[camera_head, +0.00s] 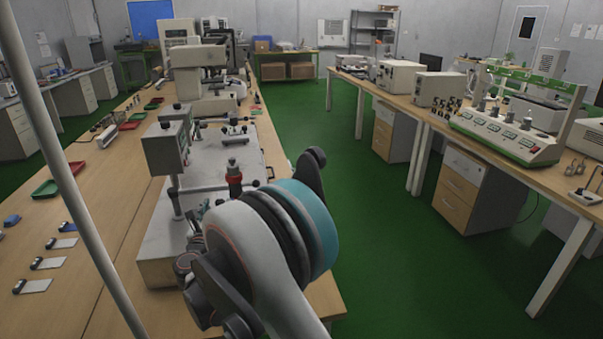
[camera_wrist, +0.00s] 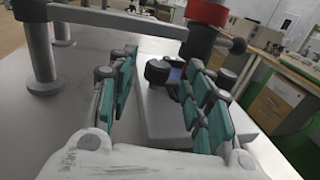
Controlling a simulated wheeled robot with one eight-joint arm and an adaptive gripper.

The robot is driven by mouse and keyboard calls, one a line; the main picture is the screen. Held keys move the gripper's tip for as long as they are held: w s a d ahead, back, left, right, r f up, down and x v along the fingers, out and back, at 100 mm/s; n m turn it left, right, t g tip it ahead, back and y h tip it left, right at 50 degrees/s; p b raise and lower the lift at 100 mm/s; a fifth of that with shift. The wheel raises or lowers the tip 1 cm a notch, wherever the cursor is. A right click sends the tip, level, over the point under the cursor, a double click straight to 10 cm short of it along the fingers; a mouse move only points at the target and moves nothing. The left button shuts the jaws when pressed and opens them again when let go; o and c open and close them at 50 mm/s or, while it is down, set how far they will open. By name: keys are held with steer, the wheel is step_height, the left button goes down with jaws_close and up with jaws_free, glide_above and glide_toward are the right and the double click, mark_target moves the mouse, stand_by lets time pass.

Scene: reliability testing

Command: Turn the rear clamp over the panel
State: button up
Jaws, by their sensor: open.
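My gripper (camera_wrist: 164,62) is open in the wrist view, its teal-padded fingers apart. Between and beyond the fingers is a dark round-knobbed clamp part (camera_wrist: 157,72), with a small blue patch that may be the panel (camera_wrist: 176,74) beside it. They sit at the far end of a pale block (camera_wrist: 164,112). The fingers do not visibly grip anything. I cannot tell whether this knob belongs to the rear clamp. A small fixture with dark knobs (camera_head: 235,134) shows farther back on the grey machine.
The grey machine base (camera_head: 160,245) stands on the wooden bench. A control box (camera_head: 166,147) stands left. Green floor is clear to the right.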

steer(key=s+p, duration=0.3)
steer(key=s, duration=1)
steer(key=w+d+r+m, duration=0.3)
steer(key=d+r, duration=0.1)
steer(key=d, duration=0.4)
steer(key=w+d+r+m+b, duration=0.1)
steer(key=w+d+r+m, duration=0.3)
steer(key=d, duration=0.5)
steer(key=w+d+r+m+g+y, duration=0.1)
steer(key=w+d+r+m, duration=0.2)
steer(key=d, duration=0.5)
steer(key=shift+w+d+r, duration=0.2)
steer(key=shift+w+r, duration=0.3)
steer(key=shift+r, duration=0.85)
